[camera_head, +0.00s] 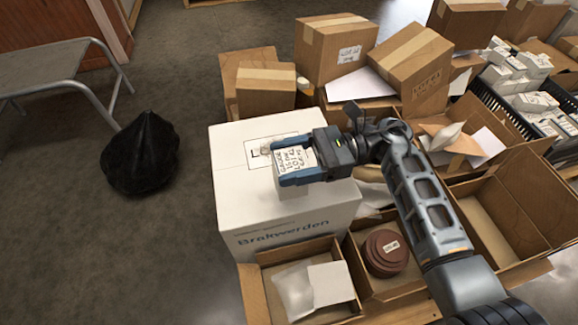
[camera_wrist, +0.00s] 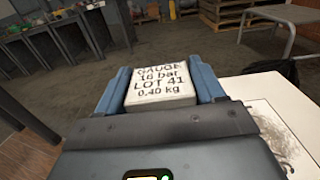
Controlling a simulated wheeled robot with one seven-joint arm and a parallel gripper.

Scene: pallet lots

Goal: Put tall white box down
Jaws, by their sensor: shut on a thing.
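My gripper (camera_head: 284,164) is shut on a small white box (camera_head: 296,160) with black handwriting on its top. In the wrist view the same box (camera_wrist: 160,88) sits between the two blue fingers and reads "GAUGE 16 bar LOT 41 0.40 kg". The held box is over the top of a large white carton (camera_head: 262,205) marked "Brakwerden". Some of its white side shows below the fingers. I cannot tell whether its underside touches the carton top. A corner of the carton top (camera_wrist: 280,100) shows at the right of the wrist view.
Open brown cartons surround the white carton; one in front holds white packets (camera_head: 297,290), another brown discs (camera_head: 386,250). Closed brown boxes (camera_head: 337,45) stand behind. A black crate (camera_head: 500,108) of white boxes is at right. A black bag (camera_head: 142,155) lies on open floor at left.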

